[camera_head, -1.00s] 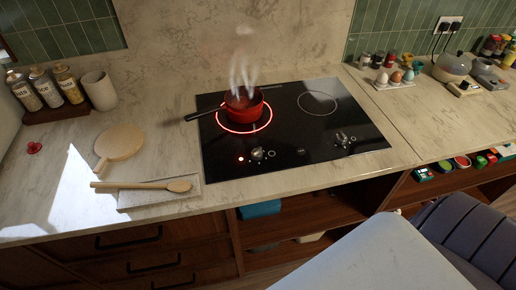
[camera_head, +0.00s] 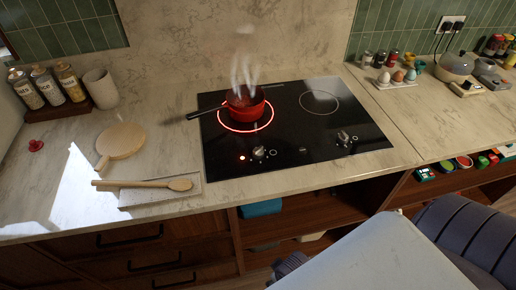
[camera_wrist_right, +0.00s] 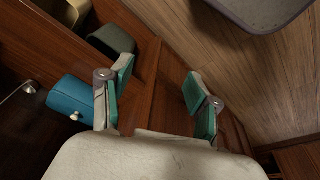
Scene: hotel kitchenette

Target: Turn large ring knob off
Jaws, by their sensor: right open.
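In the head view, the black cooktop (camera_head: 290,130) is set in the stone counter. Its left ring (camera_head: 262,125) glows red under a red saucepan (camera_head: 245,107), and steam rises from the pan. My right gripper (camera_wrist_right: 155,105) is open and empty in the right wrist view, over the wooden cabinet front and floor. My left gripper is not in view.
A wooden spoon (camera_head: 180,184) lies on a rest left of the cooktop, near a round board (camera_head: 121,141). Egg cups (camera_head: 398,77) and a kettle (camera_head: 453,67) stand to the right. Open shelves below hold a blue box (camera_head: 261,208), also in the wrist view (camera_wrist_right: 79,103).

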